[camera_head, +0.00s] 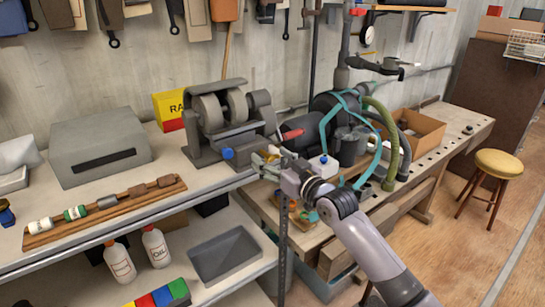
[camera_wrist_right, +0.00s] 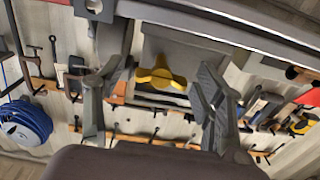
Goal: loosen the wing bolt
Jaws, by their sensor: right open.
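The wing bolt (camera_wrist_right: 161,74) is yellow with rounded lobes. In the right wrist view it sits on a grey machine part, in the gap between my fingers. My right gripper (camera_head: 267,161) is open, at the front right side of the grey bench grinder (camera_head: 207,112) in the head view. Its two fingers stand on either side of the bolt in the wrist view (camera_wrist_right: 162,84), with visible space on both sides. I cannot make out the bolt in the head view. My left gripper is not in view.
The grinder stands on a metal shelf beside a grey box (camera_head: 97,145) and a wooden rack (camera_head: 105,212). Hoses (camera_head: 384,145) and a cardboard box (camera_head: 415,132) are to the right.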

